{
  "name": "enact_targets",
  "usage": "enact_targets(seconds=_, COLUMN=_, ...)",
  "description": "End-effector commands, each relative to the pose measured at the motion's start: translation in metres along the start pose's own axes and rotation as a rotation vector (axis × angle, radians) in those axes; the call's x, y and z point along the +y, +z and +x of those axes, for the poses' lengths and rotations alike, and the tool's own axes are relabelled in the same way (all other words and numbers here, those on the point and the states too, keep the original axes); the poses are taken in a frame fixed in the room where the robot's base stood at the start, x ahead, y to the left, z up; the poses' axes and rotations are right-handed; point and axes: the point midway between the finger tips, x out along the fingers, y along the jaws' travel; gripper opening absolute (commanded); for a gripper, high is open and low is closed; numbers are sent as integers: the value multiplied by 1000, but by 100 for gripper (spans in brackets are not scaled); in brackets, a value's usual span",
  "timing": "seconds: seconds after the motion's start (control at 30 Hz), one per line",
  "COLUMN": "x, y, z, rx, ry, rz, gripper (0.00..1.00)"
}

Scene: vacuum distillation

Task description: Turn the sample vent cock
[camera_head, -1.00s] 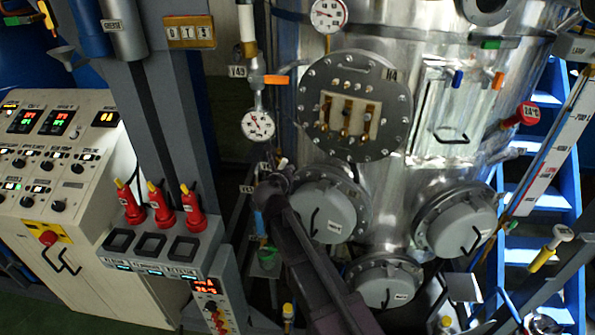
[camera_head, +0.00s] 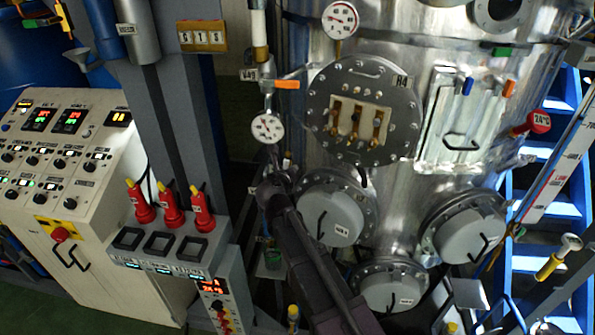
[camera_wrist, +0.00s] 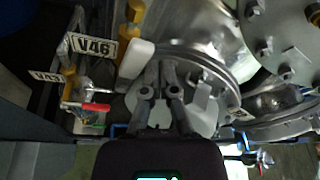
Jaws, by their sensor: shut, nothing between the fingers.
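No cock in view carries a readable "sample vent" label, so I cannot tell which one it is. In the wrist view a valve with a white handle (camera_wrist: 136,60) stands beside a V46 tag (camera_wrist: 92,46). A red lever (camera_wrist: 88,106) on another small valve lies lower left, near a second tag that is hard to read. My gripper (camera_wrist: 160,72) is shut and empty, just right of the white handle; I cannot tell whether they touch. In the head view my gripper (camera_head: 272,184) is small and dark, below the round gauge. An orange-handled valve (camera_head: 283,84) sits above that gauge.
The steel vessel (camera_head: 400,50) with round bolted covers stands close right of my gripper. A grey post (camera_head: 180,110) and a panel with red plugs (camera_head: 172,206) stand to the left. Pipes and a gauge (camera_head: 267,128) crowd the gap between.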

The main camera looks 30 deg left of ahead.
Motion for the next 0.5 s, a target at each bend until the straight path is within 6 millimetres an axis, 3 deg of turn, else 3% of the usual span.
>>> enact_targets(seconds=0.27, x=-4, y=-3, z=0, rx=0, ry=0, rz=0, gripper=0)
enact_targets(seconds=0.5, x=-21, y=-12, z=2, rx=0, ry=-1, rz=0, gripper=0)
